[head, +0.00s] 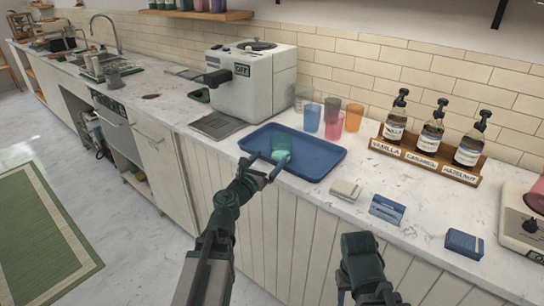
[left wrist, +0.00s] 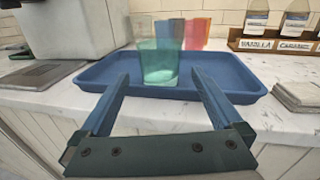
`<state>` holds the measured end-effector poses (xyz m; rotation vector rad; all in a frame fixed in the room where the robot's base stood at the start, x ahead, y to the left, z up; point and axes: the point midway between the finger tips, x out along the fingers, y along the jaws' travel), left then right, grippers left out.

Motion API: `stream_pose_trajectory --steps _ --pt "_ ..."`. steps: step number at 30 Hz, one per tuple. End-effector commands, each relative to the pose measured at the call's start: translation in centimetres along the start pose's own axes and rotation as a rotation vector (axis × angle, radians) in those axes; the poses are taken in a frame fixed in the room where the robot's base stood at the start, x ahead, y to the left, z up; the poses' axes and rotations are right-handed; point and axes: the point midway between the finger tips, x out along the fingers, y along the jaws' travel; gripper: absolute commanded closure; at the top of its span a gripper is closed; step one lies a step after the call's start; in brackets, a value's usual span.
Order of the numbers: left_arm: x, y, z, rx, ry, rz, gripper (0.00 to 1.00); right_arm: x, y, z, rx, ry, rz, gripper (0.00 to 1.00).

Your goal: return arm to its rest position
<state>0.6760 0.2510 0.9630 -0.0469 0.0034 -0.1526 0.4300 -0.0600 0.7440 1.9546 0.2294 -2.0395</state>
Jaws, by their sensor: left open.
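My left gripper (head: 262,166) is open, with its fingers over the front edge of the blue tray (head: 318,151). A translucent green cup (head: 281,147) stands upright in the tray. In the left wrist view the cup (left wrist: 158,65) is ahead of and between the two spread fingers (left wrist: 157,95); nothing is held. The cup appears beyond the fingertips, but the exact gap cannot be told. Part of my right arm shows at the bottom of the head view; its gripper is not visible.
A coffee machine (head: 250,82) stands behind left. Blue (head: 312,117), pink (head: 334,125) and orange (head: 354,118) cups stand behind the tray. A syrup rack (head: 425,158) is right. A napkin stack (head: 345,190), blue card (head: 387,209) and blue block (head: 464,244) lie on the counter.

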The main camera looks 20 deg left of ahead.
Motion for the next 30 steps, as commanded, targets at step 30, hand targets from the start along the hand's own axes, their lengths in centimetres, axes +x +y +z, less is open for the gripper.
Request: stream_pose_trajectory --steps 30 --pt "-7.0 5.2 -13.6 -1.910 -0.269 1.129 0.00 0.0 0.0 0.0 0.000 0.000 0.000 0.54"
